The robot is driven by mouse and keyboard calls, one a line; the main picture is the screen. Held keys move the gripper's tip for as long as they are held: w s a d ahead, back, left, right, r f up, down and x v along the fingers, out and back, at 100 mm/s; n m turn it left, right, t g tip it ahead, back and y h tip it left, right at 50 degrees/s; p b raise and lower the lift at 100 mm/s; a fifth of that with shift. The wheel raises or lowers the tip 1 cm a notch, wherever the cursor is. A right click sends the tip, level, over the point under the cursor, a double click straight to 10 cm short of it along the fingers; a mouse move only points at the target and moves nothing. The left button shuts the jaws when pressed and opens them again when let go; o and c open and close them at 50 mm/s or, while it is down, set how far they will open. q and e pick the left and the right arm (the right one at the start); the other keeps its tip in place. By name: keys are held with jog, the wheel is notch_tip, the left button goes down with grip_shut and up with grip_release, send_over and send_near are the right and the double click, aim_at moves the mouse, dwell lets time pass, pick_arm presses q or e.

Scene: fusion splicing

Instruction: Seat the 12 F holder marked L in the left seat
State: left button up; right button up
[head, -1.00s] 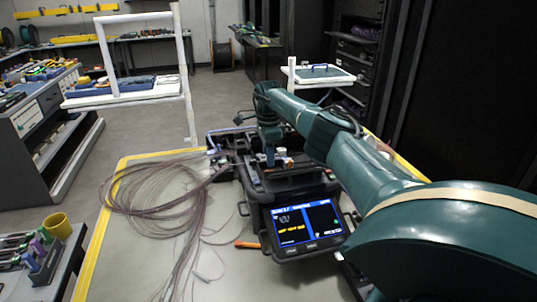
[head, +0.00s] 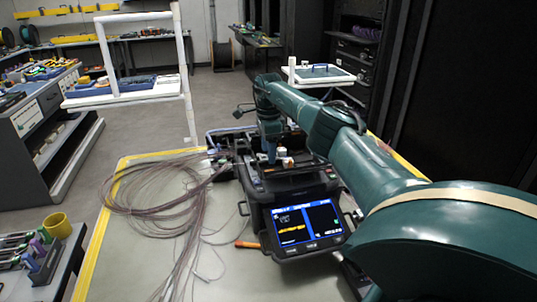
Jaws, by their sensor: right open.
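The fusion splicer (head: 295,187) stands on the yellow-edged table, its screen (head: 302,224) lit and facing me. My right arm reaches in from the right, and its gripper (head: 271,158) points down over the splicer's top. The gripper is open; its fingertips are small and partly hidden. A small white and orange part (head: 285,160) sits just right of the fingers. I cannot read any L mark, and I cannot make out the 12 F holder or the left seat at this size. My left gripper is out of view.
A loose coil of thin fibres (head: 150,195) spreads over the table left of the splicer, some strands running to it. An orange tool (head: 247,244) lies in front of the splicer. A yellow cup (head: 57,225) and tools stand on the side bench at lower left.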

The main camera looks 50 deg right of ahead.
notch_tip(320, 180, up, 11)
jog(key=shift+r, duration=0.15)
dwell(0.8)
